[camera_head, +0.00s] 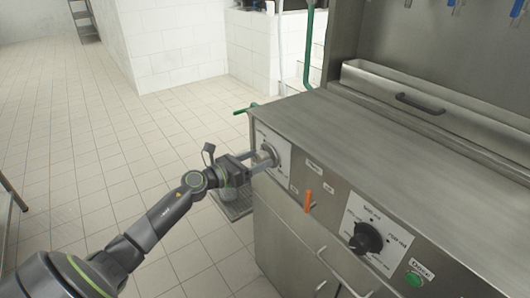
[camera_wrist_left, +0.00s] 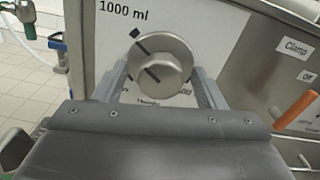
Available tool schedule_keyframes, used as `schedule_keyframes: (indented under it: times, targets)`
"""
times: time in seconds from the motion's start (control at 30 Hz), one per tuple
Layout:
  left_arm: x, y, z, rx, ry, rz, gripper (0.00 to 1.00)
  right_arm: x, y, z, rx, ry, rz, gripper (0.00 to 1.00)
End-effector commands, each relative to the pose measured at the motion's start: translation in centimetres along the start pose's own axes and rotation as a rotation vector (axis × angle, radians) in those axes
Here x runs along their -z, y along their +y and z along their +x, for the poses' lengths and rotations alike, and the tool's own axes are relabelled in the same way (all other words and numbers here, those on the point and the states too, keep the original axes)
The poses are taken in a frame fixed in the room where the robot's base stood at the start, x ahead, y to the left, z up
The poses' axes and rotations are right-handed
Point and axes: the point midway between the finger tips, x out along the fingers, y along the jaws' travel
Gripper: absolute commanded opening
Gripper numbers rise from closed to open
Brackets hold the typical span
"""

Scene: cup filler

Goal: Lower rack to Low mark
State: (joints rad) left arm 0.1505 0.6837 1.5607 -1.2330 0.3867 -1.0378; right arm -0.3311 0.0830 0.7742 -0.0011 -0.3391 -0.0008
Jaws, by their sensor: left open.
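A round metal knob (camera_head: 268,153) is set in a white plate at the left end of the steel machine's front panel. In the left wrist view the knob (camera_wrist_left: 160,70) carries a dark slanted line on its face; "1000 ml" is printed above it, and lower print is partly hidden. My left gripper (camera_head: 263,160) is open at this knob, with one finger on each side of it; I cannot tell whether they touch it. A black knob (camera_head: 367,238) with a white label plate sits farther right, clear of my gripper. Its small print is not legible. My right gripper is out of view.
An orange lever (camera_head: 308,201) hangs between the two knobs, by the Clamp and Off labels (camera_wrist_left: 297,48). A green button (camera_head: 414,279) is at the lower right. Blue nozzles (camera_head: 517,8) show at the top right. Open tiled floor (camera_head: 90,130) lies to the left.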

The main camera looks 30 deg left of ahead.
Motion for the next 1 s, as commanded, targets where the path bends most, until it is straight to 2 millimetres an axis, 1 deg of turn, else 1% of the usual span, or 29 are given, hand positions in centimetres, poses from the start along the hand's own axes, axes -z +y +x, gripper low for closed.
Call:
schedule_keyframes:
  times: [0.3, 0.63, 0.67, 0.87, 1.0]
  targets:
    - [0.04, -0.04, 0.00, -0.001, 0.000, 0.000, 0.64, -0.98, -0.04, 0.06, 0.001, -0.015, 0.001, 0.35]
    - [0.02, -0.03, 0.01, -0.001, 0.000, 0.000, 0.21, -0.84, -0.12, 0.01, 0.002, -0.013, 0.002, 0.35]
    - [0.02, -0.03, 0.01, -0.001, 0.000, 0.000, 0.20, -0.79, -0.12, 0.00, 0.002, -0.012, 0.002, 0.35]
    - [-0.05, -0.03, 0.01, -0.001, 0.000, -0.015, 0.20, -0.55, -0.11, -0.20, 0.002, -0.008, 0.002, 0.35]
    - [-0.12, -0.01, 0.01, -0.002, 0.000, -0.059, 0.20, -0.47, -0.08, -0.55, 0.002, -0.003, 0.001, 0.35]
